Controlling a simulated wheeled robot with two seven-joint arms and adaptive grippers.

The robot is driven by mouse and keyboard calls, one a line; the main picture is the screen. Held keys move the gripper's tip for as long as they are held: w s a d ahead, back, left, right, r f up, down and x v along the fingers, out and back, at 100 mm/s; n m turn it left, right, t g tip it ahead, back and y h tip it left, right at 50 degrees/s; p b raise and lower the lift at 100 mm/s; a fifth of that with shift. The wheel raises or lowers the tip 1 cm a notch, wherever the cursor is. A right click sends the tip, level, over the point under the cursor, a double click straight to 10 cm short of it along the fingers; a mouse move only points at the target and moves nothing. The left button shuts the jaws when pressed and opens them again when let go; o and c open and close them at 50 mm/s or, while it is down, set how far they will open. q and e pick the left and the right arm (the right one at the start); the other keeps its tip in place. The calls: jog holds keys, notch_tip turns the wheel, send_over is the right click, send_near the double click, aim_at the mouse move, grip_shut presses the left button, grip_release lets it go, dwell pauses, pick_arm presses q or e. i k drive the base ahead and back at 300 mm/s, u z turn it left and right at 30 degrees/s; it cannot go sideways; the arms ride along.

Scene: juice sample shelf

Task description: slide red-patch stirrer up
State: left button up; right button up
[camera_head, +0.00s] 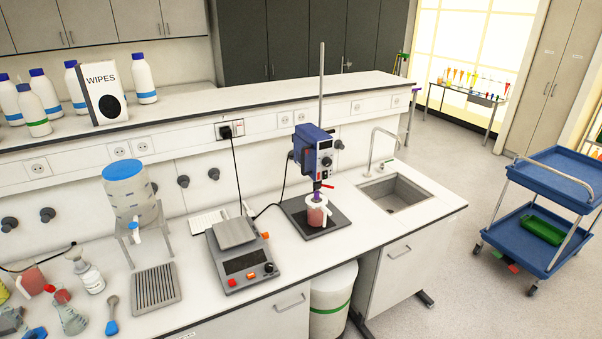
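A blue overhead stirrer (314,150) with a dark front panel is mounted on a tall upright metal rod (322,85). A small red part (327,186) shows just below its head. The rod rises from a dark base plate (333,229) on the white bench. A clear beaker with pink-red content (316,216) stands on the plate under the stirrer head. A purple part (318,197) is between the head and the beaker; how deep the shaft reaches into the beaker is not clear. Neither of my grippers is in view.
A grey hotplate (240,261) with a cable stands left of the stirrer, and a sink (397,191) with a tap lies to the right. A carboy (131,195), a ribbed grey tray (155,287) and glassware are farther left. A blue cart (548,180) stands on the floor.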

aim_at(311, 144)
jog(key=u, duration=0.9)
jog(key=i, duration=0.95)
jog(key=z, duration=0.05)
